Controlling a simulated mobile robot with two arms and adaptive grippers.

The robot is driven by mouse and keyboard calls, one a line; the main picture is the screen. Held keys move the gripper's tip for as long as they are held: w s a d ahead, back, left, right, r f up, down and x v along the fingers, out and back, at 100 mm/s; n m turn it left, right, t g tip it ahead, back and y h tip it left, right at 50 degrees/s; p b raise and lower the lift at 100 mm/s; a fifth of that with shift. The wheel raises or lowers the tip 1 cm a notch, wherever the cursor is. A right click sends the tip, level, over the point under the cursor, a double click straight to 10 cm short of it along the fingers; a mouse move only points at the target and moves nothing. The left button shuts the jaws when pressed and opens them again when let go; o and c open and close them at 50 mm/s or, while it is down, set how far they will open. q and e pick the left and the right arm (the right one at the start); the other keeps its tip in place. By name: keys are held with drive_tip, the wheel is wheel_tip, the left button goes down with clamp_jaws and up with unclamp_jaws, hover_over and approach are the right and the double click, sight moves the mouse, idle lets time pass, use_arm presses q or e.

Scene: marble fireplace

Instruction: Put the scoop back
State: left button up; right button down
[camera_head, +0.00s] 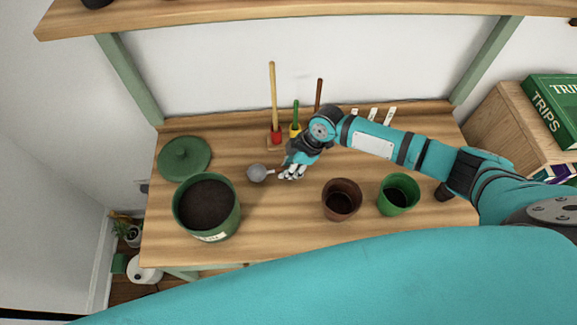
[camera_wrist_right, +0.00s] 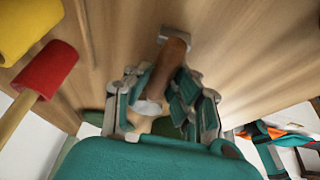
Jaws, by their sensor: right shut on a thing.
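The scoop (camera_head: 257,173) has a round grey metal head and a brown-red handle. Its head points left in the head view, over the wooden bench between the soil pot and my gripper. My right gripper (camera_head: 291,173) is shut on the handle. In the right wrist view the fingers (camera_wrist_right: 165,95) close around the brown handle (camera_wrist_right: 168,66), with a grey metal part at its far end. Whether the scoop touches the bench is unclear. Behind the gripper stand upright tools with a yellow (camera_head: 273,90), a green (camera_head: 296,113) and a brown handle (camera_head: 319,93). My left gripper is out of view.
A green pot of dark soil (camera_head: 208,234) stands front left, with a green lid (camera_head: 184,158) behind it. A brown pot (camera_head: 341,213) and a green pot (camera_head: 398,207) stand front right. White labels (camera_head: 372,114) lie at the back. The bench's left-centre is fairly clear.

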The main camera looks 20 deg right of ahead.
drive_tip(key=c, duration=1.2)
unclamp_jaws()
drive_tip(key=shift+f, duration=0.1)
drive_tip(key=b+v, duration=0.1)
drive_tip(key=v, duration=1.1)
drive_tip(key=shift+s, duration=0.1)
